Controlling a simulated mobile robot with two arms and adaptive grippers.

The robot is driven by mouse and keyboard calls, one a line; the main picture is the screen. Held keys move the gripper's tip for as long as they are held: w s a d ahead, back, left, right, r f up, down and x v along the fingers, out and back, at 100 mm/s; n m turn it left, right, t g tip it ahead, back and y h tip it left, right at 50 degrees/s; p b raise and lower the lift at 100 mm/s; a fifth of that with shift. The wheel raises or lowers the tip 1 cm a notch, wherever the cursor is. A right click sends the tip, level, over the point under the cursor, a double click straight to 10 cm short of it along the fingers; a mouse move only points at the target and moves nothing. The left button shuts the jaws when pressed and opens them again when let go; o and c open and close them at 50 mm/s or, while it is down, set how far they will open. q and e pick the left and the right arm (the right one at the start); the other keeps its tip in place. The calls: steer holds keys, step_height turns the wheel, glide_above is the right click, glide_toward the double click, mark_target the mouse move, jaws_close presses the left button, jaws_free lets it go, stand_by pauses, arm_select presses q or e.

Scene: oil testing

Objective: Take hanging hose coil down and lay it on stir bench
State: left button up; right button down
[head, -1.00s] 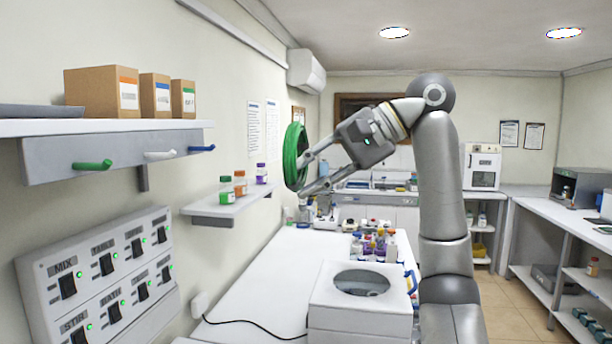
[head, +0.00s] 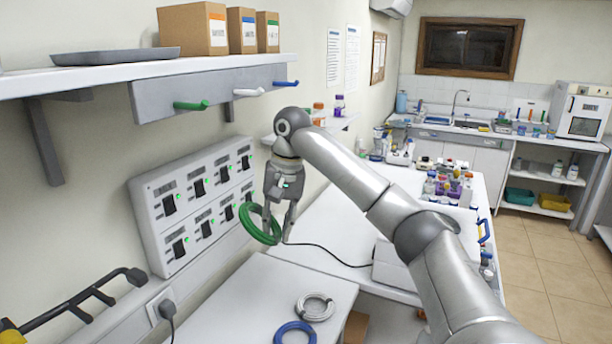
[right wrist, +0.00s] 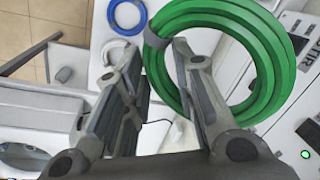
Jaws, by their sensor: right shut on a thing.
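The green hose coil (head: 247,224) hangs tilted from my right gripper (head: 278,232), above the rear edge of the near white bench. My right gripper is shut on the coil's rim. In the right wrist view the green coil (right wrist: 272,62) fills the upper right, its rim between the fingers (right wrist: 158,75). The near white bench (head: 235,305) carries a white coil (head: 314,307) and a blue coil (head: 295,333); no label shows which bench is the stir bench. The green peg (head: 190,105) on the wall rail is empty. My left gripper is out of view.
A switch panel (head: 193,202) is on the wall left of the coil. A longer white bench (head: 335,215) lies beyond, with a white box and bottles. A shelf (head: 120,73) with cartons overhangs at upper left. The near bench's left part is clear.

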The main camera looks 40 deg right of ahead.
steer(key=a+f+n+h, duration=0.2)
steer(key=a+f+n, duration=0.1)
steer(key=f, duration=0.6)
steer(key=s+a+f+n+h+b, duration=0.1)
steer(key=a+f+n+h, duration=0.2)
steer(key=f, duration=0.6)
steer(key=s+a+f+n+t+h, duration=0.1)
steer(key=a+f+n, duration=0.3)
steer(key=f, duration=0.5)
steer(key=shift+a+f+n+h, duration=0.1)
steer(key=shift+f+n+h, duration=0.05)
steer(key=shift+n+h, duration=0.35)
steer(key=shift+a+f+n+h, duration=0.15)
steer(key=shift+n+h, duration=0.25)
steer(key=shift+n, duration=0.2)
steer(key=shift+f+b, duration=0.25)
steer(key=shift+b, duration=0.15)
steer(key=shift+f+b, duration=0.4)
steer(key=shift+f, duration=1.25)
steer(key=c, duration=1.1)
jaws_free()
